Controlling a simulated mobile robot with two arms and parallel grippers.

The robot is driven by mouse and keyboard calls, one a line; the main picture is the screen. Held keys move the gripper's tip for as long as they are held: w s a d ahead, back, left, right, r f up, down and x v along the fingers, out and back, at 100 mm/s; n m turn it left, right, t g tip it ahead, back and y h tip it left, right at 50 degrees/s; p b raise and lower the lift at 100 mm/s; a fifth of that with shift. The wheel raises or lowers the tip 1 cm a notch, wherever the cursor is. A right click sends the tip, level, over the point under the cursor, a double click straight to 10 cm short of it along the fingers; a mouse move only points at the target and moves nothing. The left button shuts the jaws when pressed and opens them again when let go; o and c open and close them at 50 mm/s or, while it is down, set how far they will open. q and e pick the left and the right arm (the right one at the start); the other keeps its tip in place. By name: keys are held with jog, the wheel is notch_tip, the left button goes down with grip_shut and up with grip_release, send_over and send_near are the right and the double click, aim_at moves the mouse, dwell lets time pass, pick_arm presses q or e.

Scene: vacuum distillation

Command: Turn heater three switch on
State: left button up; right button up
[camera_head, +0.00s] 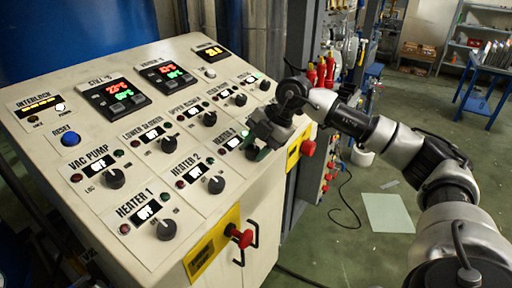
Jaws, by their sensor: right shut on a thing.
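The heater three panel (232,142), with a small display, is on the right side of the sloped control console (145,230). My right gripper (256,146) comes in from the right and is down at this panel, shut on the heater three switch. The gripper covers most of the switch, so its pointer and setting cannot be read. The heater 2 knob (216,185) and heater 1 knob (166,229) stand uncovered to the lower left, each beside a display reading OFF. My left gripper is not in view.
More knobs, such as the vac pump knob (113,178), and a blue reset button (70,138) crowd the console. A red emergency button (243,238) sticks out from the front. A red knob (308,148) is below my right arm. Open floor lies to the right.

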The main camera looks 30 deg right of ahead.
jog(key=o, duration=0.9)
jog(key=shift+b+v, duration=1.2)
jog(key=shift+v, duration=4.3)
